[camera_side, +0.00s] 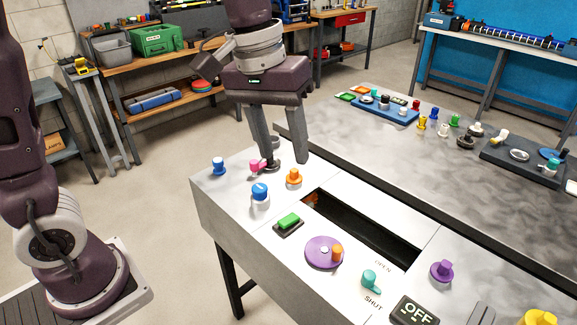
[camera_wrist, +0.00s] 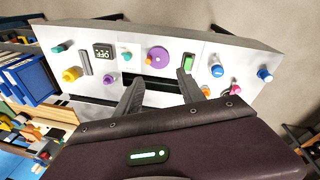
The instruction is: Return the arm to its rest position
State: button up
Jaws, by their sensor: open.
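My gripper (camera_side: 286,162) is open and hangs fingers down over the far left part of the control panel (camera_side: 222,190). Nothing shows between its fingers. In the side view the fingertips are near a pink-handled knob (camera_side: 257,165) and an orange knob (camera_side: 294,177); whether they touch anything I cannot tell. In the wrist view the gripper (camera_wrist: 161,76) also shows its fingers spread, with the panel and its dark slot (camera_wrist: 150,82) beyond them.
The panel holds a blue knob (camera_side: 260,194), a green switch (camera_side: 288,222), a purple disc (camera_side: 322,252), a teal knob (camera_side: 370,279) marked OPEN and SHUT, and an OFF display (camera_side: 414,312). A longer table (camera_side: 400,165) with small parts adjoins it. Bare floor (camera_side: 165,195) lies left.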

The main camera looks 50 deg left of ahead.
jog(key=s+a+m+t, duration=0.2)
jog(key=s+a, duration=0.1)
jog(key=s, duration=0.5)
jog(key=s+a+m+t+y, duration=0.1)
jog(key=s+a, duration=0.3)
jog(key=s, duration=0.4)
jog(key=shift+s+a+f+m+t, duration=0.25)
jog(key=shift+s+a+m+t, duration=0.05)
jog(key=shift+s+m+t, duration=0.1)
